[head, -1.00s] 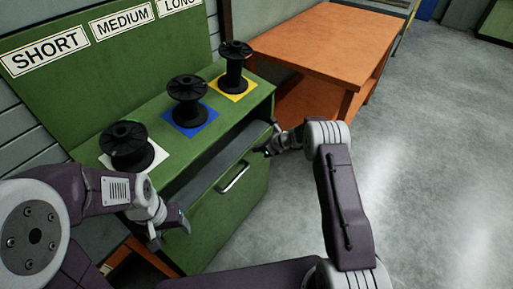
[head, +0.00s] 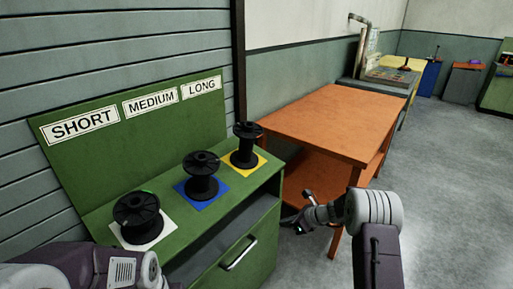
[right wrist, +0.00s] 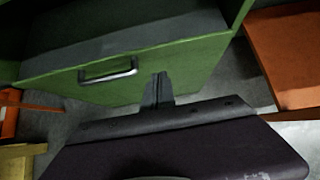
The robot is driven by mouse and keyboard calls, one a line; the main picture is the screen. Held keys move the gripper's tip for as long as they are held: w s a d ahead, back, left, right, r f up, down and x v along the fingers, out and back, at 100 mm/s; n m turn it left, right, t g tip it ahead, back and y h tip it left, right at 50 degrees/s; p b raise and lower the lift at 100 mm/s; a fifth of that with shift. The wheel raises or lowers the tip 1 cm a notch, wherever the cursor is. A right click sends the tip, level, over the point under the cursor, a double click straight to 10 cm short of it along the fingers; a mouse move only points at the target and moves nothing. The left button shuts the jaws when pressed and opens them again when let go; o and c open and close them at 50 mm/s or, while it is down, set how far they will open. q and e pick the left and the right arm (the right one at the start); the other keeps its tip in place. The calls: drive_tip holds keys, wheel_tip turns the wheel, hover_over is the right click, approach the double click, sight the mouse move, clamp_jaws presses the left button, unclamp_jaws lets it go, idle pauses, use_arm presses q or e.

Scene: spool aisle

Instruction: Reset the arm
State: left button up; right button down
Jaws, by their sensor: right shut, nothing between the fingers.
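My right arm comes in from the lower right in the head view. Its gripper (head: 297,222) is beside the right end of the green cabinet (head: 262,222), in front of the orange table. In the right wrist view the gripper (right wrist: 160,76) is shut and empty, with the cabinet's drawer front and metal handle (right wrist: 108,70) beyond it. My left arm shows only in part at the lower left of the head view; its gripper is out of view.
Black spools stand on a white square (head: 138,216), a blue square (head: 201,175) and a yellow square (head: 244,145) under the SHORT, MEDIUM and LONG signs. The orange table (head: 330,115) stands right of the cabinet. Grey floor (head: 440,190) is clear at right.

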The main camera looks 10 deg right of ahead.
drive_tip(key=a+r+n, duration=0.2)
drive_tip(key=a+r, duration=0.2)
drive_tip(key=r, duration=0.4)
drive_tip(key=s+a+r+n+g, duration=0.1)
drive_tip(key=s+a+n, duration=0.15)
drive_tip(key=s, duration=0.25)
drive_tip(key=s+a+r+n+g, duration=0.1)
drive_tip(key=s+a+r+n, duration=0.15)
drive_tip(key=s, duration=0.35)
drive_tip(key=s+d+f+n+g+h, duration=0.1)
drive_tip(key=s+d+f+n+h, duration=0.15)
drive_tip(key=s+n, duration=0.4)
drive_tip(key=s+d+f+n+g+h, duration=0.1)
drive_tip(key=s+d+f+n+h, duration=0.1)
drive_tip(key=s+d+n, duration=0.35)
drive_tip(key=s+d+f+n+g+h, duration=0.1)
drive_tip(key=s+f+n+h, duration=0.1)
drive_tip(key=s+n, duration=0.55)
wheel_tip(320, 180, up, 14)
drive_tip(key=p, duration=1.3)
drive_tip(key=shift+f, duration=0.2)
